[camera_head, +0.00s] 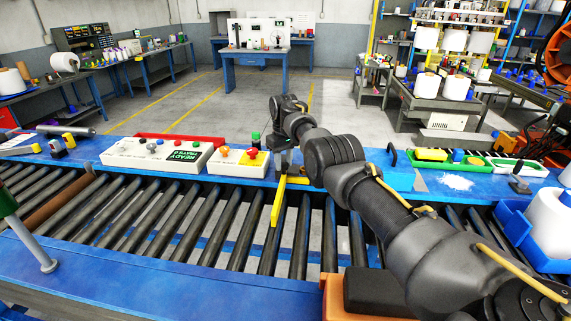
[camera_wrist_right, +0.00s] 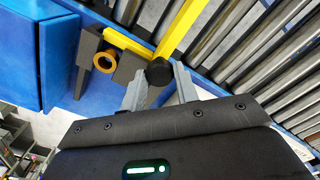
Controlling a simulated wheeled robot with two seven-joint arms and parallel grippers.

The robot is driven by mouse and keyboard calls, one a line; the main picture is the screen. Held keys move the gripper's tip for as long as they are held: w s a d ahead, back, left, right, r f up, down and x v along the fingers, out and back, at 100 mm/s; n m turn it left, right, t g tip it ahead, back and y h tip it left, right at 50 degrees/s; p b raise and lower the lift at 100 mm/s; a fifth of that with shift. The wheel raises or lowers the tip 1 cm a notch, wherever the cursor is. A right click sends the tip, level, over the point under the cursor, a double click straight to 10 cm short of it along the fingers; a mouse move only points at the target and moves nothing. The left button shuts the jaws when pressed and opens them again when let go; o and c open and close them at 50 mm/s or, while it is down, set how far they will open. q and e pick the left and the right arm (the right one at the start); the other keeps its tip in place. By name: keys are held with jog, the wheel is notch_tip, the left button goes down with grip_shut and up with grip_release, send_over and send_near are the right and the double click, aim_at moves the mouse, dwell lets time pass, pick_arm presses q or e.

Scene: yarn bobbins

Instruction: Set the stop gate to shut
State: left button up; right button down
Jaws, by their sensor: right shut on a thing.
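The stop gate's long yellow bar (camera_head: 277,204) reaches from the far blue rail out over the rollers, roughly along them in the head view. The bar also shows in the right wrist view (camera_wrist_right: 182,27), with a round black knob (camera_wrist_right: 159,72) at its rail end. A dark bracket with an orange ring (camera_wrist_right: 105,62) stands beside it. My right gripper (camera_wrist_right: 161,84) is shut on the black knob, a grey finger on either side. In the head view the right gripper (camera_head: 284,163) is small and partly hidden by its own arm. My left gripper is not in view.
A white control box (camera_head: 125,155) and a smaller box with a red button (camera_head: 238,162) stand on the far rail, left of the gate. Green trays (camera_head: 470,170) lie right of my arm. A white bobbin (camera_head: 552,222) sits at the right edge. Rollers left of the gate are mostly clear.

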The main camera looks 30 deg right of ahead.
jog(key=shift+s+f, duration=0.15)
jog(key=c, duration=1.4)
grip_release()
jog(key=o, duration=0.3)
jog(key=shift+s+a, duration=0.1)
jog(key=shift+s, duration=0.05)
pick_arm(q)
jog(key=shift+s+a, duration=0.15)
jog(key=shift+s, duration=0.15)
pick_arm(e)
jog(key=shift+o, duration=0.2)
jog(key=shift+a+r, duration=0.1)
jog(key=shift+r, duration=0.1)
jog(key=shift+w+r, duration=0.2)
jog(key=shift+r, duration=0.15)
notch_tip(320, 180, up, 5)
jog(key=shift+s+f+b, duration=0.1)
jog(key=shift+f+b, duration=0.05)
jog(key=shift+b, duration=0.55)
pick_arm(q)
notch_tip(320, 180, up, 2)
jog(key=p, duration=0.3)
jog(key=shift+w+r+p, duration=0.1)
jog(key=shift+p, duration=0.2)
pick_arm(e)
notch_tip(320, 180, up, 6)
jog(key=shift+s+f, duration=0.1)
jog(key=shift+f, duration=0.15)
